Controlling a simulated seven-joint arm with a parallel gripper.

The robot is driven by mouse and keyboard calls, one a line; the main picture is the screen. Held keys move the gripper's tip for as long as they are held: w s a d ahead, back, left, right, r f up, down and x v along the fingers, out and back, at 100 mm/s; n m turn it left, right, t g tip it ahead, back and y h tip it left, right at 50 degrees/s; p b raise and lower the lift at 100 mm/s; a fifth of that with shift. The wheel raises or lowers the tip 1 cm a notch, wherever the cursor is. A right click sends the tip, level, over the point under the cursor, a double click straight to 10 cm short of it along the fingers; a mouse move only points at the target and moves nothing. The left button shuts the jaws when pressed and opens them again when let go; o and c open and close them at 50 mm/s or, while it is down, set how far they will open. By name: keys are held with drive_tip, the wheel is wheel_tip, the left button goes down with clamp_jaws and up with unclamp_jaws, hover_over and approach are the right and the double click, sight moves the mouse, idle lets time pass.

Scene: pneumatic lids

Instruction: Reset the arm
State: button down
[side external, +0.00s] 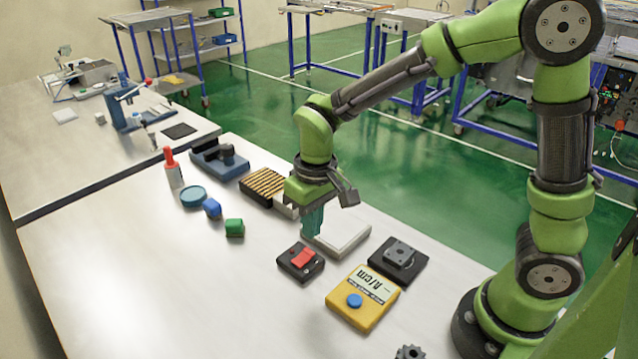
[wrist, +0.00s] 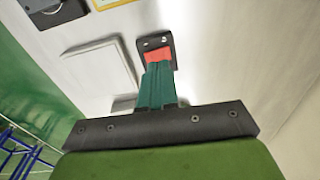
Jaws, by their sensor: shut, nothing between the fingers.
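My gripper (side external: 312,222) points down over the table, close behind a black block with a red top (side external: 301,262). In the wrist view the teal fingers (wrist: 157,85) are together and empty. Their tips overlap the red part of the black block (wrist: 156,42) in that view. I cannot tell the exact height of the fingertips above the table.
A light flat tray (side external: 350,244) lies just right of the fingers. A yellow box (side external: 378,301) with a blue button and a black plate (side external: 412,266) stand nearer my base. The table's front middle is clear.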

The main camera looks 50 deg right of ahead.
drive_tip(key=s+d+r+m+t, duration=0.1)
drive_tip(key=s+d+r+t, duration=0.2)
drive_tip(key=s+d+r, duration=0.1)
drive_tip(key=s+d+r+m+t+y, duration=0.1)
drive_tip(key=s+d+r+m+t, duration=0.1)
drive_tip(key=s+r, duration=0.5)
drive_tip(key=shift+d+r+m+t, duration=0.3)
drive_tip(key=shift+d+r+t, duration=0.65)
drive_tip(key=shift+d, duration=0.1)
